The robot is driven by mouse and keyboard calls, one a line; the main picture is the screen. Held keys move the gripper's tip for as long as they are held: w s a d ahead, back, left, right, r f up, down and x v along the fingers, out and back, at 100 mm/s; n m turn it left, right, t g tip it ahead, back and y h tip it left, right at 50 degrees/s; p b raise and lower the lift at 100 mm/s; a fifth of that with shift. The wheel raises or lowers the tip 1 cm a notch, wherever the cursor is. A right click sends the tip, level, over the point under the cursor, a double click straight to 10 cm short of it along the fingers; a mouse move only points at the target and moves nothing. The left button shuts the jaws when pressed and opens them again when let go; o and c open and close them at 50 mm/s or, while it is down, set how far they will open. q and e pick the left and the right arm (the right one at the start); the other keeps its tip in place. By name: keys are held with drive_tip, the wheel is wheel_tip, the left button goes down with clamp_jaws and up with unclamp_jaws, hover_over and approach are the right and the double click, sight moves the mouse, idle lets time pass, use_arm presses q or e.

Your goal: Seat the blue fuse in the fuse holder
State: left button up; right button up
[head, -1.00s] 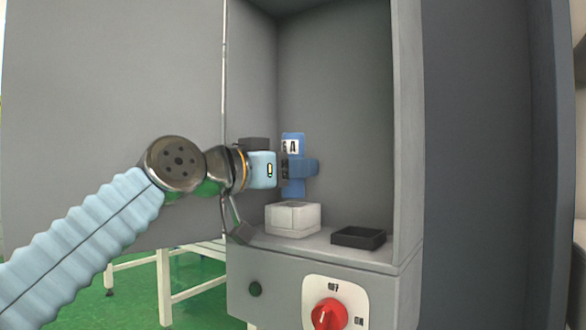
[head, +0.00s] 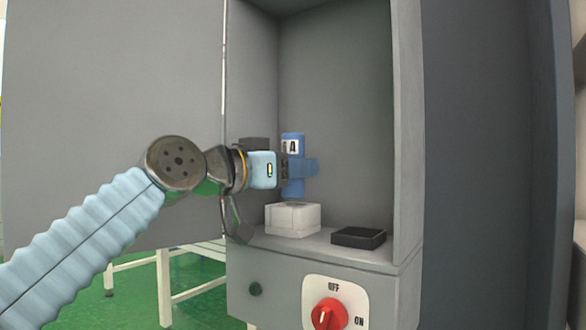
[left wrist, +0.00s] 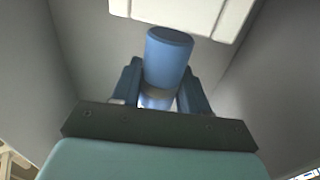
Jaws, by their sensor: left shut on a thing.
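The blue fuse (head: 293,182) is upright inside the open grey cabinet, with a white label bearing an "A" near its top. My left gripper (head: 298,168) comes in from the left and is shut on the fuse. In the left wrist view, the fuse (left wrist: 168,58) stands between the two blue fingers (left wrist: 160,90). The white block that looks like the fuse holder (head: 292,220) sits on the cabinet floor right below the fuse. The fuse's lower end is at or just above its top; I cannot tell whether they touch. My right gripper is not in view.
A shallow black tray (head: 358,238) lies on the cabinet floor right of the holder. A dark box (head: 254,144) is on the wall behind my gripper. A red knob (head: 329,314) with OFF and ON marks is on the front panel. The cabinet's right wall (head: 405,130) bounds the space.

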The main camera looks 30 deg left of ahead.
sight(285, 196)
use_arm(q)
drive_tip(key=shift+f+b, duration=2.25)
drive_tip(key=shift+f, duration=0.05)
drive_tip(key=o, duration=1.3)
drive_tip(key=b+v, duration=0.1)
drive_tip(key=v, duration=1.3)
drive_tip(key=shift+d, duration=0.1)
